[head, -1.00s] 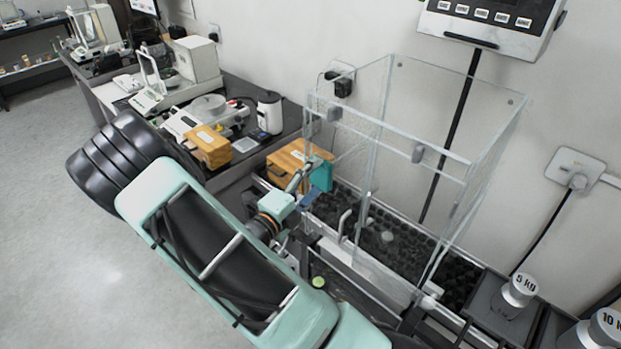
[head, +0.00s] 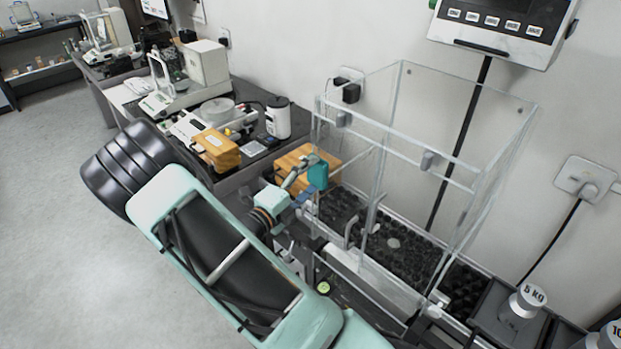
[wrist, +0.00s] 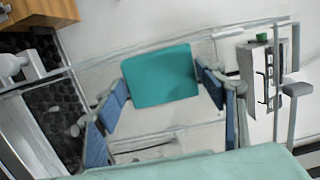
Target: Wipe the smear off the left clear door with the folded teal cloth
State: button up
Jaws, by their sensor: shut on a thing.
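The folded teal cloth (head: 318,176) is held upright at the tip of my gripper (head: 303,193), by the left front edge of the clear case. In the wrist view the cloth (wrist: 160,75) is a flat teal rectangle between and beyond the blue finger pads of my gripper (wrist: 158,105), which is shut on it. The left clear door (head: 345,150) is a see-through panel at the case's left front. The cloth overlaps its left edge in the head view; I cannot tell whether they touch. I cannot make out the smear.
A wooden box (head: 293,158) stands just behind the cloth. A dark pebbled bed (head: 400,250) lies under the case. A 5 kg weight (head: 524,302) stands at right. An orange case (head: 216,148) and balances fill the left bench.

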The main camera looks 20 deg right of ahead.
jog(key=shift+w+a+v, duration=0.1)
jog(key=shift+w+v, duration=0.1)
jog(key=shift+v, duration=1.2)
jog(key=shift+w+a+v, duration=0.1)
jog(key=shift+w+v, duration=0.05)
jog(key=shift+v, duration=1.2)
jog(key=shift+f, duration=0.1)
jog(key=v, duration=0.3)
jog(key=shift+w+a, duration=0.15)
jog(key=shift+w, duration=0.05)
